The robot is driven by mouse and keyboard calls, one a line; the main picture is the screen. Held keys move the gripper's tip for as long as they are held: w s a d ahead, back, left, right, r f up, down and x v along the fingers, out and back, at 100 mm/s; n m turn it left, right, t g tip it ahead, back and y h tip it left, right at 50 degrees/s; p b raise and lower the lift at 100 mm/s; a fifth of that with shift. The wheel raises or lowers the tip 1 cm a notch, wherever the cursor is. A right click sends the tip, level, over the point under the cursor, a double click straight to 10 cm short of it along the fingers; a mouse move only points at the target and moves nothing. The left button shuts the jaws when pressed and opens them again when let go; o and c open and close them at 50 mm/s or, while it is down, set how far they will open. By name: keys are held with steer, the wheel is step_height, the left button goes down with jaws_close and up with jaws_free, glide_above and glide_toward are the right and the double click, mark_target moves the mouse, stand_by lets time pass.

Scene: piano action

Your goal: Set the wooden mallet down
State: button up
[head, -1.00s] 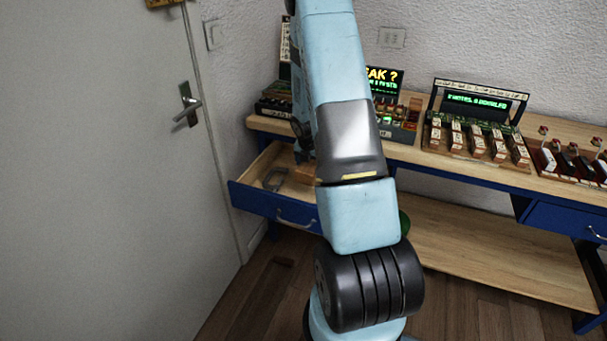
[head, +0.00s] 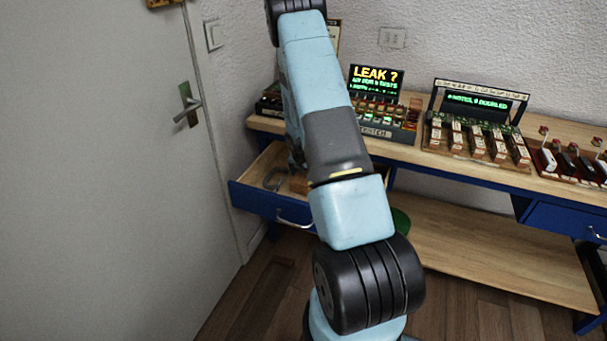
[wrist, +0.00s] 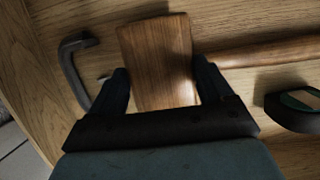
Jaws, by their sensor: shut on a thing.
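The wooden mallet's head (wrist: 155,50) fills the space between the two fingers of my gripper (wrist: 162,75) in the wrist view. My gripper is shut on the head. The handle reaches out to the right, past the right finger. The mallet is over the wooden floor of the open drawer (head: 265,203); I cannot tell whether it touches that floor. In the head view, a small brown part of the mallet (head: 298,184) shows beside my arm, which hides my gripper and most of the mallet.
A dark metal clamp (wrist: 72,68) lies in the drawer left of the mallet; it also shows in the head view (head: 271,179). A dark object with a green top (wrist: 297,106) lies below the handle. The bench (head: 440,165) carries several keyed devices and a "LEAK ?" screen (head: 375,80).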

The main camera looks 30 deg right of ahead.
steer(key=o, duration=1.3)
steer(key=shift+r, duration=0.15)
steer(key=s+a+r+m, duration=0.4)
steer(key=r, duration=0.8)
steer(key=s+a+r+m+t, duration=0.1)
steer(key=s+a+r+m, duration=0.35)
steer(key=r, duration=0.85)
steer(key=s+a+r+m, duration=0.4)
steer(key=s+a+r, duration=0.1)
steer(key=r, duration=0.7)
steer(key=s+a+r+m, duration=0.3)
steer(key=s+m, duration=0.1)
steer(key=s, duration=0.3)
steer(key=s+a+r+m+t+y, duration=0.1)
steer(key=s+a+r+m, duration=0.3)
steer(key=s, duration=0.4)
steer(key=s+a+r+m+t+y, duration=0.1)
steer(key=s+a+r+m, duration=0.2)
steer(key=s+m, duration=0.2)
steer(key=s, duration=0.2)
steer(key=shift+s+a+r, duration=0.2)
steer(key=shift+s+r, duration=0.1)
steer(key=shift+r, duration=0.05)
